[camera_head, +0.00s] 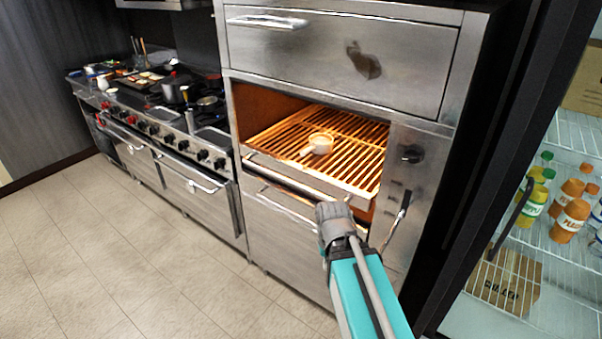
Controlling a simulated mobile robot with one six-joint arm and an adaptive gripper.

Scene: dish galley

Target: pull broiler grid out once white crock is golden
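The white crock (318,144), with a short handle to its lower left, sits on the broiler grid (352,158) inside the lit broiler. Its top looks pale cream to light tan; it is too small to tell browning clearly. The grid's slats glow orange under the light. A metal bar (285,177) runs along the front of the grid. My gripper (336,212), at the end of my teal arm, is in front of the broiler near the right part of this bar. Its fingers are not clear, so I cannot tell whether it touches the bar.
A stainless drawer (340,48) is above the broiler opening. A knob (411,154) and lever (398,217) are on its right panel. A range (175,140) with pans stands at left. An open-looking fridge with bottles (570,212) is at right. The tiled floor (110,255) at front left is clear.

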